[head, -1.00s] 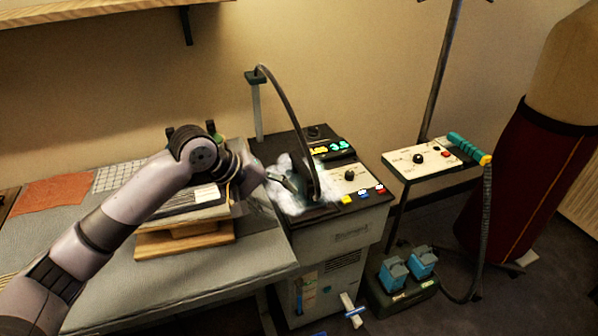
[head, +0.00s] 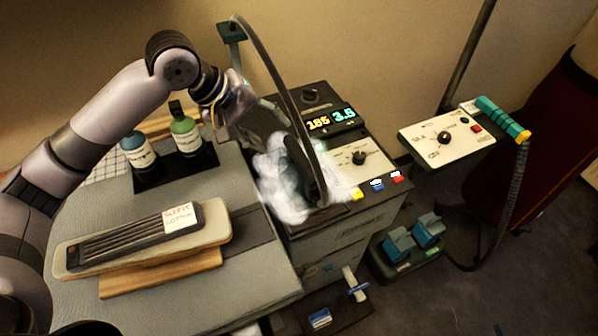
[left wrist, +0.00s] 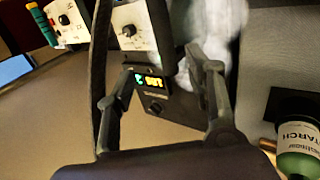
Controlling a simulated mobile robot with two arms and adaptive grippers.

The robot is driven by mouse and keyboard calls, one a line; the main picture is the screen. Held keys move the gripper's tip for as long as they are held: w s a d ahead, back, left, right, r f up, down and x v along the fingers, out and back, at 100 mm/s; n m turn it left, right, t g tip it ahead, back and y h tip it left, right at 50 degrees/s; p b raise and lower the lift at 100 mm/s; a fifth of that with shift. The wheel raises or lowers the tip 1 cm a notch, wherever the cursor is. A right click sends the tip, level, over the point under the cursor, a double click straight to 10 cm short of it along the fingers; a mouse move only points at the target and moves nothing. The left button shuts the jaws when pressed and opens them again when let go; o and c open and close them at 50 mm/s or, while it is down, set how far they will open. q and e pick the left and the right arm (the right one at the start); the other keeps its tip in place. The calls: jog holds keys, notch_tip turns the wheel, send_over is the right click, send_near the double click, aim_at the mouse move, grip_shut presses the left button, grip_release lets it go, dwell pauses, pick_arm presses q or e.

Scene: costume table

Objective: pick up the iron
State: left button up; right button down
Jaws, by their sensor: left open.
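The iron (head: 306,172) is dark and stands on end on the steam station (head: 330,224), with white steam around its lower part. A dark hose (head: 273,72) arches from the post down to it. My left gripper (head: 258,116) is open and empty, behind and left of the iron in the head view, apart from it. In the left wrist view, the open fingers (left wrist: 163,95) frame the lit display, with the hose by the left finger and steam (left wrist: 215,35) behind the right one. My right gripper is not in view.
Starch bottles (head: 186,133) stand in a black tray at the back of the ironing table. A sleeve board (head: 145,240) lies in front of them. A control panel (head: 440,138) with a teal-handled tool (head: 500,117) stands at right. The hose post (head: 240,68) is close behind my gripper.

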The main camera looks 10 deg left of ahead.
aim_at(297, 155)
pick_arm(q)
jog(key=p+x, duration=0.1)
jog(key=x, duration=0.8)
jog(key=p+x, duration=0.1)
jog(key=x, duration=0.3)
jog(key=shift+s+f, duration=0.35)
jog(key=shift+w+d+f, duration=0.1)
jog(key=shift+f, duration=0.15)
jog(key=shift+c, duration=0.4)
grip_shut()
jog(key=shift+w+r, duration=0.1)
jog(key=shift+r, duration=0.1)
